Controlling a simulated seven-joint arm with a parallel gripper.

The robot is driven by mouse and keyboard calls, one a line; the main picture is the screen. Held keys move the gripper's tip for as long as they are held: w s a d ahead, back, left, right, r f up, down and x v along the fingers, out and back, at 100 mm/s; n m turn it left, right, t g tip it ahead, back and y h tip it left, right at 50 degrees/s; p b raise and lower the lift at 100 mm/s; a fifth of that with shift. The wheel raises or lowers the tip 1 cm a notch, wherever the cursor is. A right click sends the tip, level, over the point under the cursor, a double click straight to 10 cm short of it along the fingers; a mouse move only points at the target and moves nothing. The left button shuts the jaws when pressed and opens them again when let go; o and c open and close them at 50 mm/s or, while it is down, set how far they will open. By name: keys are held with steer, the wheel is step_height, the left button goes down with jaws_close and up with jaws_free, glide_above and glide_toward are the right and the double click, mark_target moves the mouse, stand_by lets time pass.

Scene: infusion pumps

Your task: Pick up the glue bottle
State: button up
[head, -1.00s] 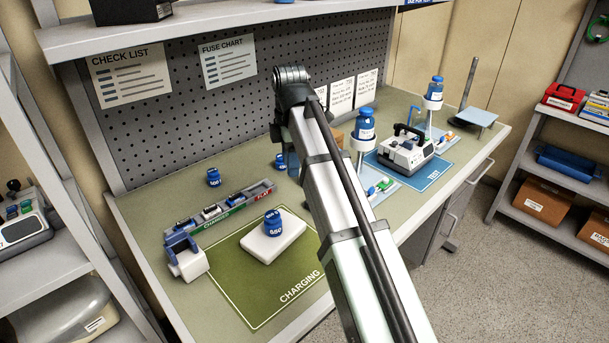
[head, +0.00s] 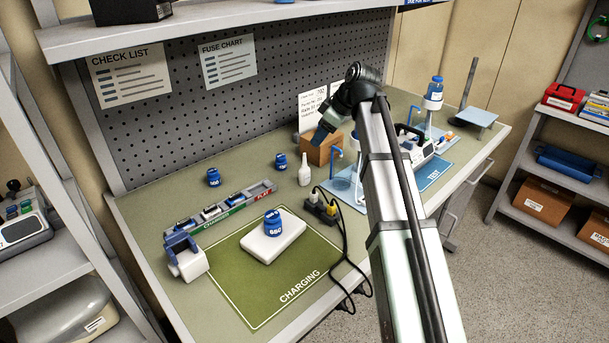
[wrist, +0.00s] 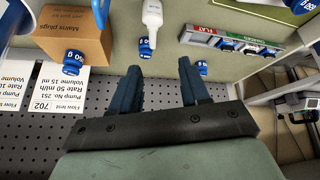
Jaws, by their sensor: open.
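The glue bottle (head: 305,172) is small and white with a narrow nozzle, standing upright on the bench between the cardboard box and the charging mat. It also shows in the wrist view (wrist: 152,14) at the top, beyond the fingertips, partly cut off by the frame edge. My gripper (head: 323,136) is up at the cardboard box in the head view, above and to the right of the bottle, apart from it. In the wrist view my gripper (wrist: 160,70) has its two blue fingers spread with nothing between them.
The cardboard box (head: 318,150) marked for mains plugs stands right beside the bottle. A blue jar (head: 281,161) stands behind it; another jar (head: 214,177) is farther left. A black power strip (head: 322,208) with cables lies in front. The charging rack (head: 222,213) is to the left.

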mark_target(305, 154)
steer(key=w+a+f, duration=0.1)
steer(key=f, duration=0.1)
steer(key=w+a+f+m, duration=0.1)
steer(key=f, duration=0.1)
steer(key=w+a+f+m, duration=0.1)
steer(key=a+f, duration=0.1)
steer(key=shift+w+a+f+t, duration=0.1)
steer(key=shift+w+f+t, duration=0.2)
steer(key=shift+f, duration=0.1)
steer(key=shift+d+x, duration=0.2)
steer(key=shift+x, duration=2.4)
steer(key=shift+s+f, duration=0.1)
steer(key=shift+f, duration=0.05)
jaws_close()
